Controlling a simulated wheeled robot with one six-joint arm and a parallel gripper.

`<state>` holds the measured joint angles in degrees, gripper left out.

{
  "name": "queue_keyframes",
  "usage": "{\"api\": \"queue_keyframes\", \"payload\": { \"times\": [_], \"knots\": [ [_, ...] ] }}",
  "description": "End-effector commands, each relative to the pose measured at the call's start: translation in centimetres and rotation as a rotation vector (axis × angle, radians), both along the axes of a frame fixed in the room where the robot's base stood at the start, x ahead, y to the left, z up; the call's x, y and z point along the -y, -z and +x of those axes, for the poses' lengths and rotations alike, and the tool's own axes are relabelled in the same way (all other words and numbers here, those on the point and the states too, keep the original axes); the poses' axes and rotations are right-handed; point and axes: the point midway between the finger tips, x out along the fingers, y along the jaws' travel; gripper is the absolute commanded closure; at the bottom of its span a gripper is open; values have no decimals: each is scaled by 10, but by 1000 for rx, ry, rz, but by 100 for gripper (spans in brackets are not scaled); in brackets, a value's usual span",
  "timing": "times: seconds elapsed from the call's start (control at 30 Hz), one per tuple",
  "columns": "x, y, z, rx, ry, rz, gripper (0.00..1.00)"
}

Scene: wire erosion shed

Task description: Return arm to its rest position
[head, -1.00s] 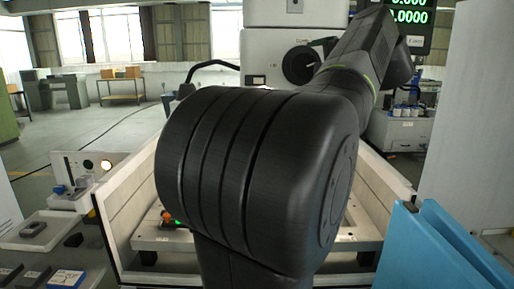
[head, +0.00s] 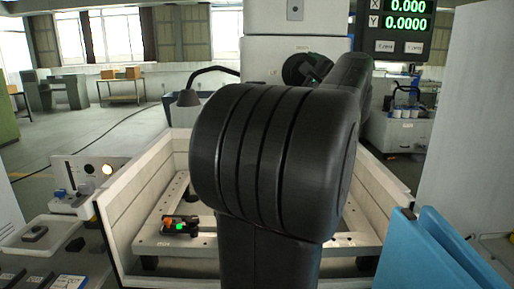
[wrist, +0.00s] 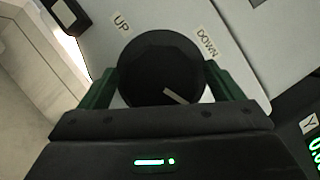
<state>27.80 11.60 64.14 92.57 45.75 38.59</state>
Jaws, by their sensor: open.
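My gripper (wrist: 161,78) is open in the wrist view. Its two green fingers stand on either side of a black round knob (wrist: 158,62) with a pale pointer line. I cannot tell whether the fingers touch it. The knob sits on a light panel (wrist: 165,18) between the labels UP and DOWN. In the head view my thick black arm fills the middle. The knob (head: 297,68) shows only in part beyond it, with the gripper mostly hidden by my arm.
A white-walled tank (head: 125,210) with a frame inside surrounds the space below my arm. An orange and green device (head: 180,226) sits on the frame. Blue panels (head: 430,250) stand at the right, a green-digit display (head: 398,18) above. A tray (head: 45,232) is at left.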

Motion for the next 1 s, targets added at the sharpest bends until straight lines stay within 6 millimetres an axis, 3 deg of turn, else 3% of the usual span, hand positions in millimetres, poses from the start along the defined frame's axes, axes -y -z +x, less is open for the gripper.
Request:
{"api": "queue_keyframes", "payload": {
  "times": [0.6,1.0],
  "knots": [
    [0,-2,0,0,1,599,13],
    [0,-1,0,2,0,854,13]
  ]
}}
